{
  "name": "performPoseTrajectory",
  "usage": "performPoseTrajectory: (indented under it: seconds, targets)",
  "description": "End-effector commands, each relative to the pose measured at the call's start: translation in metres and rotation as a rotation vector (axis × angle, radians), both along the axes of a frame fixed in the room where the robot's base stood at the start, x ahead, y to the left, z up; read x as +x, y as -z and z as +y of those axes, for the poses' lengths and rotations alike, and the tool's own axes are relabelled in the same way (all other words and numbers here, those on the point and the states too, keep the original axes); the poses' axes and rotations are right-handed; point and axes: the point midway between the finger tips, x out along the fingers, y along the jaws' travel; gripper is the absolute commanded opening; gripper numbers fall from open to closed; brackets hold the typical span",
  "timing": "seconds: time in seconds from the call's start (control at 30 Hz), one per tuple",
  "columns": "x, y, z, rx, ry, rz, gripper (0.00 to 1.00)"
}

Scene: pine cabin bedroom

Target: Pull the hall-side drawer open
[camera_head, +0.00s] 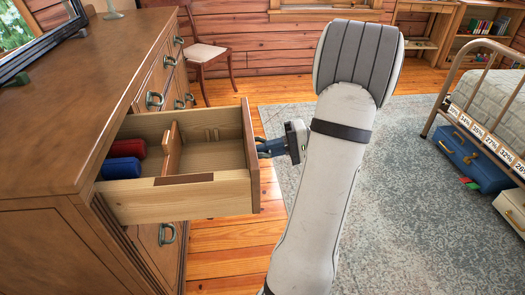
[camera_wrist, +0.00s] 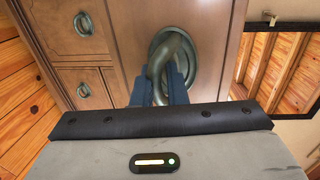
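The open drawer (camera_head: 205,197) sticks out well from the wooden dresser (camera_head: 85,80), in its top row at the near end. Inside are a red rolled item (camera_head: 128,148), a blue rolled item (camera_head: 121,168) and a wooden divider. My gripper (camera_head: 266,148) is at the outer face of the drawer front. In the wrist view, the blue fingers of my gripper (camera_wrist: 158,90) stand on either side of the green-grey ring handle (camera_wrist: 178,50) and look closed on it. In the head view, the drawer front hides this handle.
Other dresser drawers with ring handles (camera_head: 155,100) are shut. A chair (camera_head: 205,55) stands beyond the dresser. A bed (camera_head: 495,90) with a blue case (camera_head: 470,158) under it is at the right. Rug (camera_head: 415,190) and bare floor lie between.

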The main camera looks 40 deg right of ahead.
Motion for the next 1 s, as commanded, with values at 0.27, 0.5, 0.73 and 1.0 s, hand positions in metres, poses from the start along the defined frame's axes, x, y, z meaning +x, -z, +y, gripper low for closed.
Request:
performPoseTrajectory:
  seconds: [0.27, 0.5, 0.73, 1.0]
  targets:
    - [0.001, 0.000, 0.000, -0.002, 0.000, -0.001, 0.30]
    - [0.000, -0.001, -0.002, -0.002, 0.001, -0.001, 0.30]
    - [-0.015, -0.009, -0.032, -0.002, 0.004, -0.002, 0.30]
    - [-0.032, -0.015, -0.063, -0.001, 0.002, -0.001, 0.30]
